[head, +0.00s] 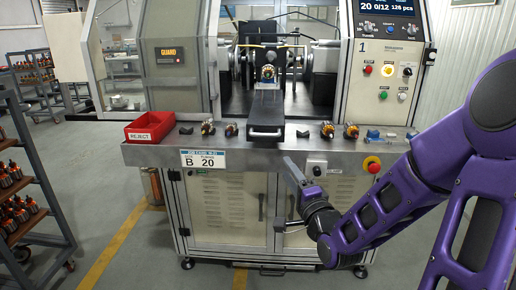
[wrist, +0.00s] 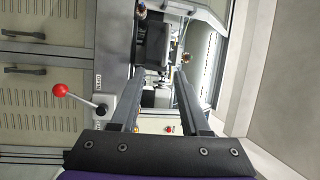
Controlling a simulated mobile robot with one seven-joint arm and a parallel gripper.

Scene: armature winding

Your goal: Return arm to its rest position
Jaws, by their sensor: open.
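My purple arm (head: 385,210) comes in from the right in the head view. My gripper (head: 282,192) is in front of the machine's lower cabinet, below the front ledge. It also shows in the wrist view (wrist: 160,75), where its two grey fingers are apart with nothing held between them. The gripper touches nothing that I can see.
The winding machine's ledge (head: 250,152) carries a red reject bin (head: 150,127) and several armatures (head: 351,131). A red emergency button (head: 372,164) is near my arm. A red-knobbed lever (wrist: 60,90) is left of my fingers. A rack (head: 30,190) stands left; open floor lies between.

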